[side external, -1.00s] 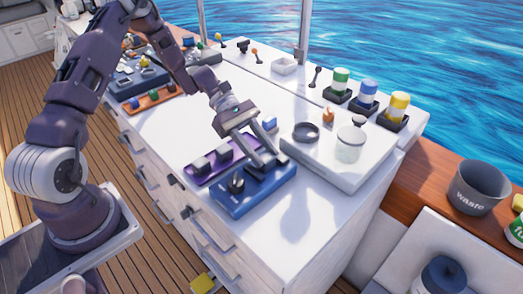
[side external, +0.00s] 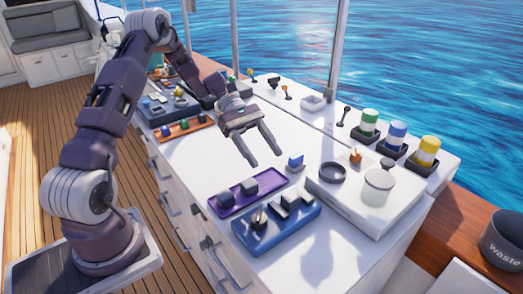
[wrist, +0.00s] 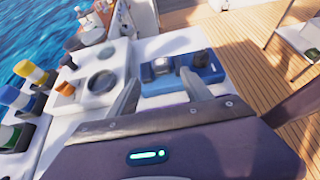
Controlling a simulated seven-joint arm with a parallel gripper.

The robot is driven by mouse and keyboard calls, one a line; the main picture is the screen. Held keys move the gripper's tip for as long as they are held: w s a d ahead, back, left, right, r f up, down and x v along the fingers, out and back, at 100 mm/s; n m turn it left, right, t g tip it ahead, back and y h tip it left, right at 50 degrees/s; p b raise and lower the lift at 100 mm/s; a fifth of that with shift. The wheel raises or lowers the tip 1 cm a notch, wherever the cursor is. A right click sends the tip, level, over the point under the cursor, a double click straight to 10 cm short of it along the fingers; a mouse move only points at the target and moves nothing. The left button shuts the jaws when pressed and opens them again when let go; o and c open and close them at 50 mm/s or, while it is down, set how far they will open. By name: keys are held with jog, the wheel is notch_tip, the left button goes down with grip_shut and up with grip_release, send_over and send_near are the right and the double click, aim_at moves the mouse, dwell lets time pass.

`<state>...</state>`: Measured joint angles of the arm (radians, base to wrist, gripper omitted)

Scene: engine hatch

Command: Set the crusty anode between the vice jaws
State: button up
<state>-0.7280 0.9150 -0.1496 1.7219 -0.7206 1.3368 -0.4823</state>
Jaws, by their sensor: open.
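I cannot tell whether one of the blocks is the crusty anode between the jaws. In the wrist view, the blue base (wrist: 180,85) lies beyond my fingertips, with a pale grey block on it (wrist: 161,66). A purple tray (side external: 238,203) beside it holds two dark grey lumps (side external: 237,192). My gripper (side external: 266,161) is open and empty, above the white counter behind the purple tray.
A small blue item (side external: 295,162) stands near my gripper. A raised white platform holds a dark ring (side external: 332,173) and a jar (side external: 377,187). An orange tray (side external: 184,129) lies at the left. Colour-banded pots (side external: 397,135) line the back.

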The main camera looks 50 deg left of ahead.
jog(key=s+d+r+m+y, duration=0.8)
jog(key=s+r+m, duration=0.2)
jog(key=s+r, duration=0.2)
jog(key=s+r+m+t+y, duration=0.2)
jog(key=s+m+t+y, duration=0.2)
jog(key=s+m, duration=0.4)
jog(key=s+t, duration=0.1)
jog(key=s, duration=0.2)
jog(key=shift+s+r+t, duration=0.3)
jog(key=shift+r, duration=0.05)
jog(key=shift+a, duration=0.1)
dwell(0.6)
